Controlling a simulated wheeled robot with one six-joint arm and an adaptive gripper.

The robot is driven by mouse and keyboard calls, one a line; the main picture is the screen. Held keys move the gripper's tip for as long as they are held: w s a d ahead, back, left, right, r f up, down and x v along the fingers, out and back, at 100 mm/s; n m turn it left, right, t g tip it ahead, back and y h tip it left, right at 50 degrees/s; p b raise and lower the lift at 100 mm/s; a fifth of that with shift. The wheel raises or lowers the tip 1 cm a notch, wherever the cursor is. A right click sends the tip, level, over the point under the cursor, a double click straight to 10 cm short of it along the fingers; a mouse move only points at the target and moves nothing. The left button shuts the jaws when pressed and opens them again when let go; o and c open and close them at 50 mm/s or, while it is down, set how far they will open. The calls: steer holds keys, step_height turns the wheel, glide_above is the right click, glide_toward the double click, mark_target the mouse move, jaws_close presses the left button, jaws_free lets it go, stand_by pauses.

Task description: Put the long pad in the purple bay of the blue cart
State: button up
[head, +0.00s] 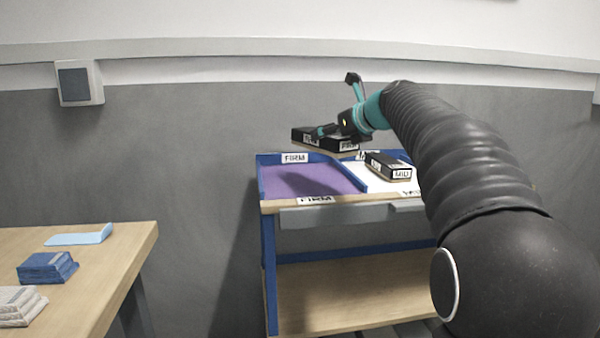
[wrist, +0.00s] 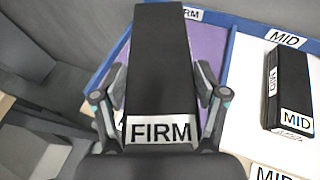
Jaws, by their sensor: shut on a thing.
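My gripper (wrist: 160,95) is shut on the long black pad (wrist: 161,45), with a finger on each side of it. The pad's white label reads FIRM. In the head view the pad (head: 305,137) is held above the back of the blue cart (head: 268,260). The purple bay (head: 330,182), labelled FIRM, lies below it and is empty where it shows, with a shadow on its floor. In the wrist view the pad covers part of the purple bay (wrist: 205,50).
A black pad labelled MID (head: 388,165) lies in the white bay (head: 370,178) to the right of the purple one, also labelled MID. A blue divider separates the bays. A wooden table (head: 110,265) at left holds folded cloths (head: 47,267). A wall stands behind the cart.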

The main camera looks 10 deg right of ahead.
steer(key=x, duration=0.4)
steer(key=d+f+x, duration=0.1)
steer(key=x, duration=0.8)
steer(key=shift+w+d+f, duration=0.15)
steer(key=shift+d+f, duration=0.05)
steer(key=shift+f, duration=0.2)
steer(key=shift+f+b, duration=0.8)
steer(key=shift+f, duration=1.2)
steer(key=o, duration=1.6)
steer(key=shift+f, duration=0.1)
steer(key=shift+c, duration=0.2)
steer(key=v, duration=1.2)
